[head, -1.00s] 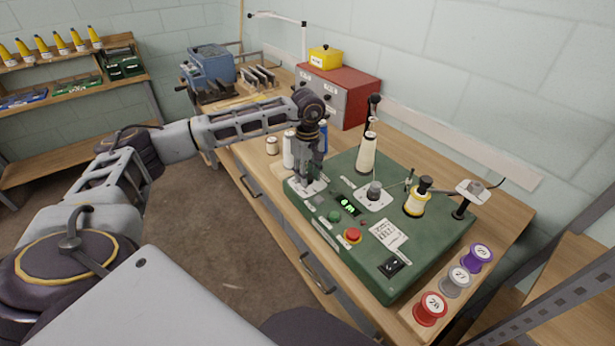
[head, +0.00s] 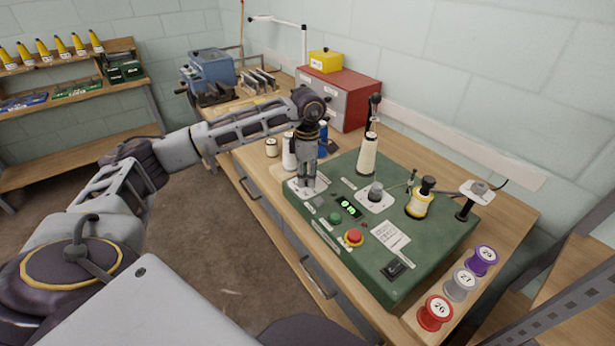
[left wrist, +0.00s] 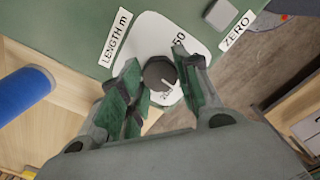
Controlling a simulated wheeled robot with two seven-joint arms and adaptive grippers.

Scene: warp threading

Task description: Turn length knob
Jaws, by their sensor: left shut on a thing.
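The green machine (head: 425,250) stands on the wooden workbench. Its length knob (left wrist: 159,73) is dark grey and round with a white pointer line, on a white dial plate (left wrist: 150,32) labelled LENGTH m, with 50 printed at right. My left gripper (left wrist: 157,82) comes down over the knob with its green finger pads on either side, shut on it. In the head view the left gripper (head: 307,188) covers the knob at the machine's left corner. A green digital display (head: 348,208) is lit beside it. My right gripper is not in view.
On the machine are a red button (head: 354,237), a green button (head: 335,217), a central grey knob (head: 376,192) and a yellow spool (head: 420,200). White and blue (head: 323,137) spools stand close behind my left gripper. Red (head: 435,312), grey and purple spools line the right edge.

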